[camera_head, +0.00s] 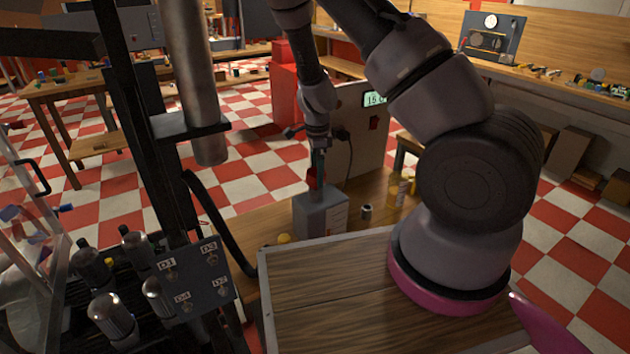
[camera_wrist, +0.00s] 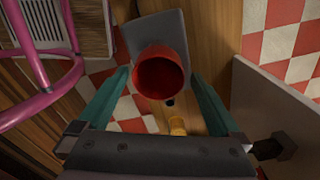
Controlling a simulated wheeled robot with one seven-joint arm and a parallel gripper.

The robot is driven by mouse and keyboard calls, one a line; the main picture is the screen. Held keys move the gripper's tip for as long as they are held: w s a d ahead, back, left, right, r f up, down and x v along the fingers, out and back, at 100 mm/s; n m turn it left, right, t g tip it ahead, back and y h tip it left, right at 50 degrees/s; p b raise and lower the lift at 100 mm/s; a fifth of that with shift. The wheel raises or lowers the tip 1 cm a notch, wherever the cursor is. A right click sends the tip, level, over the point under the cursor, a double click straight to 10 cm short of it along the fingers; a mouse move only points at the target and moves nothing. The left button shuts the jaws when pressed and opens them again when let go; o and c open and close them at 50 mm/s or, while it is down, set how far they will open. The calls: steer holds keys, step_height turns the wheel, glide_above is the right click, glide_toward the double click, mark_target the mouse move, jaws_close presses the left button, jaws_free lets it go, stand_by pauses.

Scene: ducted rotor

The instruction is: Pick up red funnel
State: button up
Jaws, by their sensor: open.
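The red funnel (camera_head: 311,178) is upright at the top of a grey box-shaped container (camera_head: 321,214) on the wooden bench. In the wrist view I look down into the wide round mouth of the funnel (camera_wrist: 162,74), with the grey container (camera_wrist: 160,34) behind it. My gripper (camera_head: 318,165) points down right at the funnel. In the wrist view the two teal fingers of my gripper (camera_wrist: 160,68) are spread, one on each side of the funnel, with nothing clamped. The funnel's spout is hidden.
A panel with a lit display (camera_head: 345,130) stands close behind the container. A small dark cylinder (camera_head: 366,211) and a yellow bottle (camera_head: 397,190) stand to the right on the bench (camera_head: 262,220). A black rack with valves and labelled plate (camera_head: 195,270) is at left.

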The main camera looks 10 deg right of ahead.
step_height(320, 180, down, 4)
steer(key=shift+r, duration=0.1)
steer(key=c, duration=1.3)
steer(key=shift+o, duration=0.2)
